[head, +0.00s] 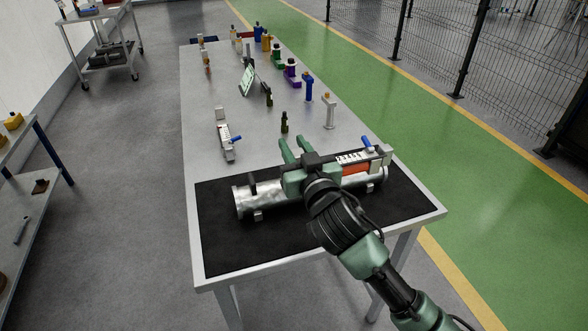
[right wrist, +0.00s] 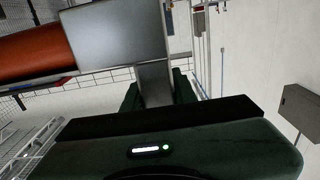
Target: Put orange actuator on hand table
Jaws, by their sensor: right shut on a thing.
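The orange actuator (head: 356,168) shows in the head view as an orange cylinder with grey ends, beside the silver pipe on the black mat. In the right wrist view its orange body (right wrist: 35,55) is at the upper left, joined to a grey end block. My right gripper (head: 294,150) is shut on the actuator's grey end; in the right wrist view a grey tab runs down between its fingers (right wrist: 158,92). Whether the actuator touches the pipe or mat is hidden. The long grey table (head: 215,90) lies below. My left gripper is not in view.
The silver pipe (head: 275,202) rests on the black mat (head: 225,245) at the near end. A shelf (head: 30,185) stands left, and a cart (head: 100,40) behind.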

